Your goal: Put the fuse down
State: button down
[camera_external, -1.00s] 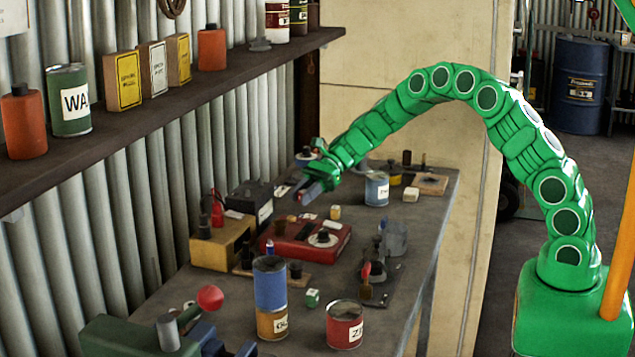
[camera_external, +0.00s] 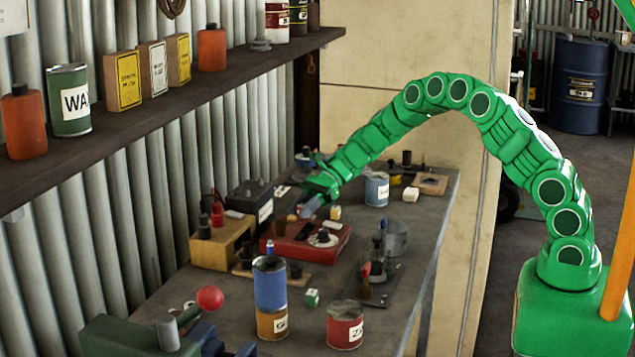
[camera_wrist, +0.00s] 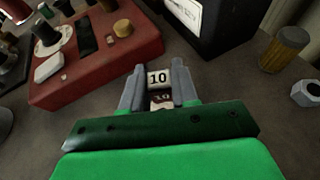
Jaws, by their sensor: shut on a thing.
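My gripper (camera_external: 309,209) is low over the bench, close to the far side of the red box (camera_external: 312,248). The fuse is too small to make out in the external view. I cannot tell whether it touches the bench.
The red box (camera_wrist: 100,50) lies left of my fingers in the wrist view. A black box (camera_wrist: 215,25) stands just beyond them. A yellow-brown cylinder (camera_wrist: 284,48) and a hex nut (camera_wrist: 307,93) are at right. Bare bench shows between. A blue can (camera_external: 376,190) stands right of my gripper.

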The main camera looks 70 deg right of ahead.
jog(key=shift+f, duration=0.3)
jog(key=c, duration=0.9)
grip_release()
jog(key=shift+o, duration=0.2)
jog(key=shift+r, duration=0.75)
jog(key=shift+v, duration=6)
